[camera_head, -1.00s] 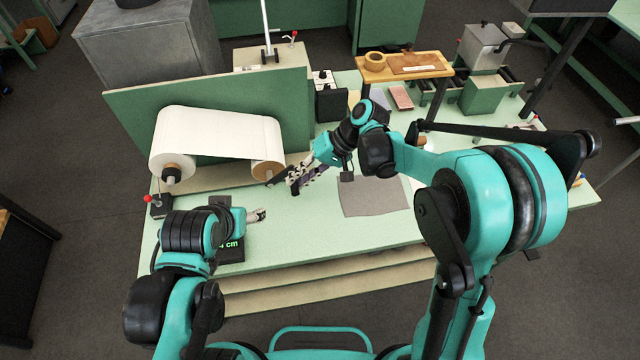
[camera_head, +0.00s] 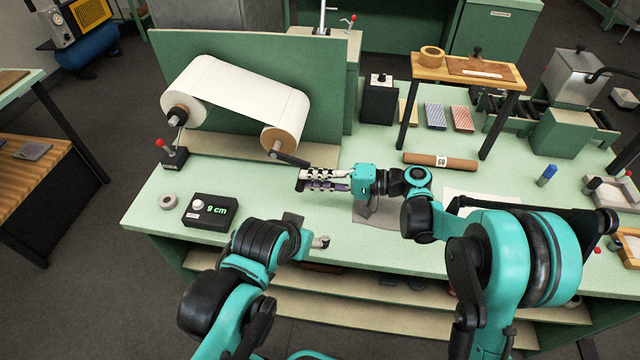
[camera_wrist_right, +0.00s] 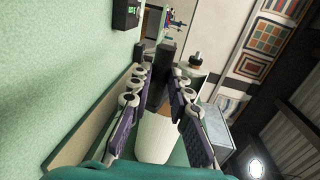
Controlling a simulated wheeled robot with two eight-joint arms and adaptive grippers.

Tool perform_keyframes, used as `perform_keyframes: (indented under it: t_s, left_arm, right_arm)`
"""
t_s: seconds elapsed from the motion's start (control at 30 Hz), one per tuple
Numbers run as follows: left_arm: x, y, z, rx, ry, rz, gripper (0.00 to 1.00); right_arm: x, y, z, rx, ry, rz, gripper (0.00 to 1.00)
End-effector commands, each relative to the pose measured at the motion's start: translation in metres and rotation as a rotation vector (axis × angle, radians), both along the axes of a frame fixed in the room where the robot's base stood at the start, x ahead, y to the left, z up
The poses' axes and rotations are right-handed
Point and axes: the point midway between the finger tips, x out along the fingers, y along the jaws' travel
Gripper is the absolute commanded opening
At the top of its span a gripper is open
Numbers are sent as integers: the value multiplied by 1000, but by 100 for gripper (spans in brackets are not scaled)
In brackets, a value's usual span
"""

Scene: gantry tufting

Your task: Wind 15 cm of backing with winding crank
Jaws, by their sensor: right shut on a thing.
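A white backing sheet (camera_head: 232,88) runs from a left roll (camera_head: 182,100) down to a right roll (camera_head: 290,120) with a wooden end in front of a green panel. A black winding crank (camera_head: 291,161) projects from the right roll's end. My right gripper (camera_head: 310,180) is at the crank's outer end and shut on its handle. In the right wrist view the black handle (camera_wrist_right: 158,92) stands between the two fingers. A black counter box (camera_head: 211,212) reads 9 cm in green. My left gripper (camera_head: 322,242) hangs near the table's front edge, away from the crank; its opening is too small to judge.
A red-knobbed lever (camera_head: 173,154) and a grey ring (camera_head: 168,201) are at the table's left. A brown roll (camera_head: 440,161) marked 60 lies behind my right arm. A wooden stand (camera_head: 468,70) is at the back. Green tabletop (camera_head: 240,180) is clear between counter and crank.

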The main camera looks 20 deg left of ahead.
Motion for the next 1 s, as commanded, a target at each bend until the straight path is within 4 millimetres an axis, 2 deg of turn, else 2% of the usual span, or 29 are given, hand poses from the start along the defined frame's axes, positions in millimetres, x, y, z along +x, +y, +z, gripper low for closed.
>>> perform_keyframes:
  t_s: [0.03, 0.4, 0.43, 0.57, 1.0]
  left_arm:
    - [0, 0, -8, 0, 0, 0, 66]
    - [0, 0, -34, 0, 0, 0, 66]
    - [0, 0, -33, 0, 0, 0, 66]
    - [0, 0, -30, 0, 0, 0, 66]
    - [0, 0, -30, 0, 0, 0, 66]
  right_arm:
    - [-1, 1, -10, -5, -1, 3, 0]
    - [-4, 17, -44, -7, -2, 3, 0]
    - [-4, 18, -44, -7, -2, 3, 3]
    - [-4, 17, -40, -6, -2, 2, 37]
    - [-2, 12, -39, -5, -1, 0, 39]
